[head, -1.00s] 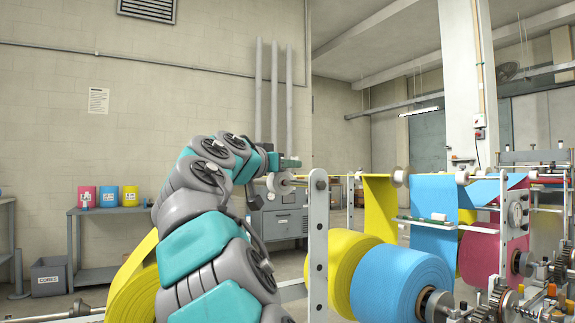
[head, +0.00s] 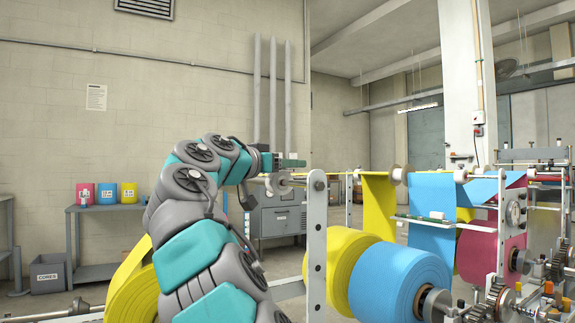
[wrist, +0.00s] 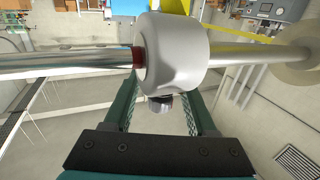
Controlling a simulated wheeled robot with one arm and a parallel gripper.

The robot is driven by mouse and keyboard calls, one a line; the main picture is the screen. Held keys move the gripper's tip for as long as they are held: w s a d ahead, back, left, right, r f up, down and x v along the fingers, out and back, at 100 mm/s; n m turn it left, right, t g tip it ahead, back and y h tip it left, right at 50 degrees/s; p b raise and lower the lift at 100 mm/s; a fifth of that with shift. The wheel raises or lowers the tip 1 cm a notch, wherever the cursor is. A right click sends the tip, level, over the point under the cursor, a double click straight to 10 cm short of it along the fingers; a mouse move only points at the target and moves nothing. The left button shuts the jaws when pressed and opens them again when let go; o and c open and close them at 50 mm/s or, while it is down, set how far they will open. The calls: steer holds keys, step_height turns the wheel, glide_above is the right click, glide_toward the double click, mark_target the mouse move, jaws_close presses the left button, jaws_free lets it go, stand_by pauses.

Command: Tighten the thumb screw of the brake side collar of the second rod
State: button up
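In the wrist view a pale grey collar (wrist: 178,48) sits on a shiny metal rod (wrist: 65,63), with a dark red ring at its left edge. A dark thumb screw (wrist: 160,104) sticks out of the collar toward my gripper. My gripper (wrist: 161,92) is open, with one teal finger on each side of the screw. Gaps show between the screw and both fingers; the collar hides part of the fingertips. In the head view my gripper (head: 293,163) is small, beside a pale roller or collar (head: 282,181). Which rod or side this is, I cannot tell.
A white upright frame plate (head: 317,245) stands just right of my arm. Yellow (head: 343,257) and blue (head: 398,280) rolls lie beyond it. A grey cabinet (head: 278,215) stands behind. In the wrist view a wider pale cylinder (wrist: 298,50) is at the rod's right.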

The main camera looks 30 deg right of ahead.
steer(key=shift+a, duration=0.1)
steer(key=b+v, duration=0.1)
steer(key=v, duration=0.6)
steer(key=shift+s+a, duration=0.15)
steer(key=shift+a, duration=0.1)
stand_by(0.4)
